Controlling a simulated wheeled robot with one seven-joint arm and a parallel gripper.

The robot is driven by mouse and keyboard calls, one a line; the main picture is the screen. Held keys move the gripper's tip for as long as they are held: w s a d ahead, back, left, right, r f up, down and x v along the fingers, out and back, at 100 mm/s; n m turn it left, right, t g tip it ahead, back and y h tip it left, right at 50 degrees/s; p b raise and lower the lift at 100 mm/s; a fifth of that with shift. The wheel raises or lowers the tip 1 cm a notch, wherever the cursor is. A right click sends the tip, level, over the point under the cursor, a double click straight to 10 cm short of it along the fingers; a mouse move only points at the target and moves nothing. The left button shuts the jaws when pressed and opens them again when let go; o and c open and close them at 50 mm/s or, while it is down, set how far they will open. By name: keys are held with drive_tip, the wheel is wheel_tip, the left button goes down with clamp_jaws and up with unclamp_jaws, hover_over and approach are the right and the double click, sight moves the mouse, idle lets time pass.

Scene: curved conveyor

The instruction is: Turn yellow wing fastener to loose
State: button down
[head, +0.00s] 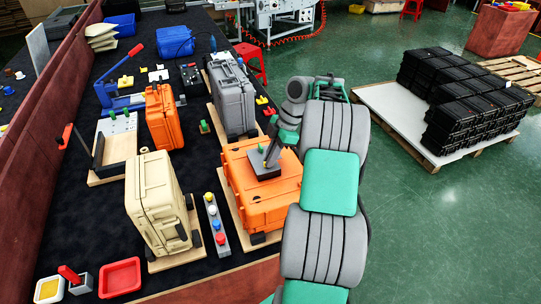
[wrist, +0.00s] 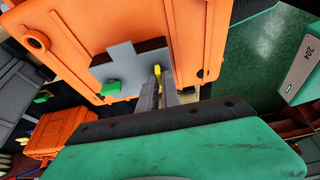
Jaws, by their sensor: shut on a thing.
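The yellow wing fastener (wrist: 157,70) shows as a small yellow piece at the edge of a grey plate-like fixture (wrist: 125,65) in the wrist view. My gripper (wrist: 158,78) is shut on it, and the fingers hide most of it. In the head view my gripper (head: 269,162) reaches down to the fixture on top of the orange case that lies flat (head: 245,201). The yellow fastener cannot be made out there. A green piece (wrist: 111,88) sits on the same fixture, to the left of my fingers in the wrist view.
A grey case (head: 232,98) stands behind the orange one. A cream case (head: 155,200) and a strip with coloured buttons (head: 216,224) are to the left. Another orange case (head: 162,117) stands further back. Green floor (head: 400,230) is open on the right.

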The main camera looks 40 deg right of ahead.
idle(0.4)
drive_tip(key=c, duration=1.6)
unclamp_jaws()
drive_tip(key=shift+o, duration=0.2)
drive_tip(key=p+v, duration=0.5)
drive_tip(key=v, duration=0.2)
drive_tip(key=shift+d+r, duration=0.2)
drive_tip(key=shift+r, duration=0.15)
